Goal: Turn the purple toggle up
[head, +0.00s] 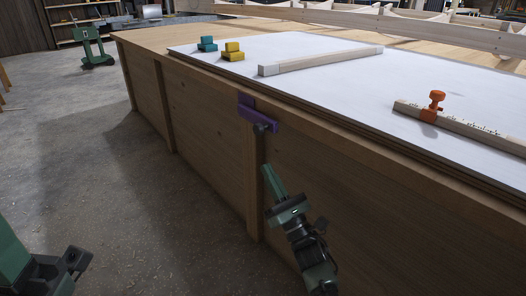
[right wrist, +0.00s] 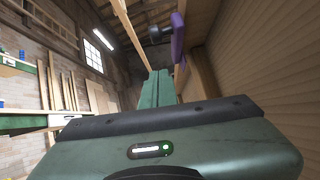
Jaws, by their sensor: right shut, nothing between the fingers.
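The purple toggle (head: 262,119) is on the upper side of the wooden bench, just under the top edge.
The bench's wooden side (head: 205,115) has vertical posts. On its white sheet (head: 330,75) lie a teal block (head: 207,44), a yellow block (head: 233,52), a wooden bar (head: 320,60) and an orange clamp (head: 433,106) on another bar.

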